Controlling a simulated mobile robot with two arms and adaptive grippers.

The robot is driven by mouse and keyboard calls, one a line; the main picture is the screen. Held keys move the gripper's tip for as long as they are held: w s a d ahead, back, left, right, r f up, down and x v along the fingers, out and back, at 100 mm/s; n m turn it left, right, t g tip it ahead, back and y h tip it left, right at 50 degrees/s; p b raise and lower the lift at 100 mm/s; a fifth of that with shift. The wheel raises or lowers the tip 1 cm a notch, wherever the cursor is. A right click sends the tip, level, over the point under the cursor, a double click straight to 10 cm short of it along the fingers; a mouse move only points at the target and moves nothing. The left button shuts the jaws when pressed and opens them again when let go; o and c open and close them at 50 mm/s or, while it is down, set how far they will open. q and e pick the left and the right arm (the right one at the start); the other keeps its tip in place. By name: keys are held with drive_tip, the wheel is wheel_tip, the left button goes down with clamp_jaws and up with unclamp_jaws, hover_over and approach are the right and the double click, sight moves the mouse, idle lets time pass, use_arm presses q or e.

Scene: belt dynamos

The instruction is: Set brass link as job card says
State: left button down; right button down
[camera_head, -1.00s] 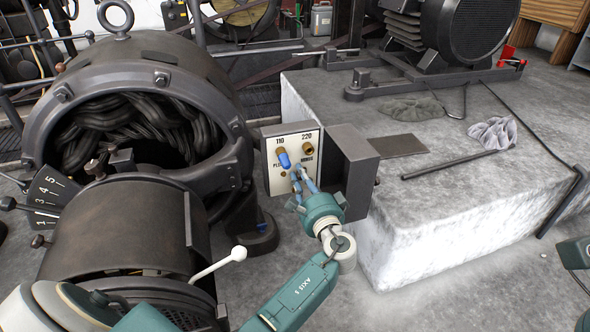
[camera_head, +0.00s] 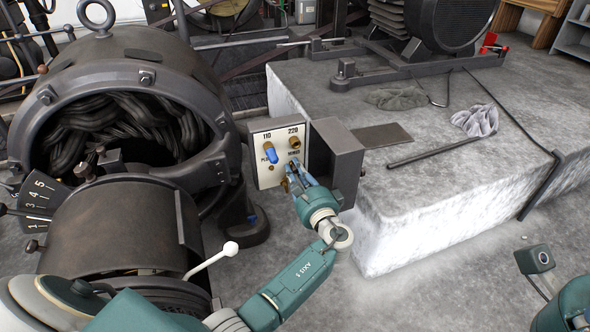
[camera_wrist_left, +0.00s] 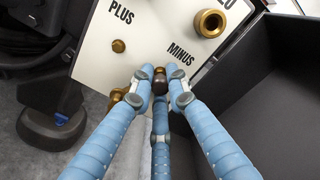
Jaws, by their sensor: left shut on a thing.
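The terminal box has a white panel (camera_head: 262,176) marked 110, 220, PLUS and MINUS. A blue-capped knob (camera_head: 271,154) sits under 110, and a bare brass stud (camera_head: 294,142) under 220. The stud also shows in the wrist view (camera_wrist_left: 210,23). My left gripper (camera_head: 293,170) is at the panel's lower right. Brass (camera_wrist_left: 134,98) shows beside the knob; fingers hide the rest. The job card is not identifiable. My right gripper's fingers are out of view.
The box's open grey door (camera_head: 338,150) stands close right of my left gripper. The dynamo (camera_head: 120,50) and a white-knobbed lever (camera_head: 230,248) are at left. A rod (camera_head: 430,152), plate (camera_head: 382,136) and rags (camera_head: 475,120) lie on the concrete plinth (camera_head: 440,200).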

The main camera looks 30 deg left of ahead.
use_arm(q)
drive_tip(key=shift+d, duration=0.15)
drive_tip(key=c, duration=1.7)
unclamp_jaws()
drive_tip(key=shift+o, duration=0.2)
drive_tip(key=v, duration=1.2)
